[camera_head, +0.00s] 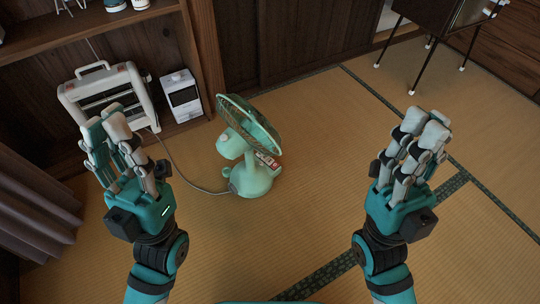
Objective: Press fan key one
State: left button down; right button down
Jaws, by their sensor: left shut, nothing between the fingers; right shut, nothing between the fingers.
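A mint-green electric fan (252,178) stands upright on the tatami floor, a little left of centre. Its round grille faces up and to the right. A small panel with white and red markings, its keys (267,160), shows on the right side of the base; single keys are too small to tell apart. My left gripper (108,122) is shut and empty, left of the fan and apart from it, in front of a white heater. My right gripper (427,125) is shut and empty, well to the right of the fan, above bare floor.
The white heater (137,96) and a white box-like device (181,95) stand by a wooden shelf (90,37) at the back left. A cord runs from the fan along the floor. A dark curtain (35,215) hangs at left. A thin-legged table (445,20) stands at upper right.

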aim_at(270, 161)
jog(key=l+u, duration=0.15)
jog(key=u, duration=0.3)
jog(key=i+l+u, duration=0.15)
jog(key=l+u, duration=0.15)
jog(key=l, duration=0.65)
jog(key=i+l+u, duration=0.1)
jog(key=l+u, duration=0.25)
jog(key=l, duration=2.75)
jog(key=i+j, duration=0.35)
jog(key=i+u, duration=0.05)
jog(key=i, duration=0.05)
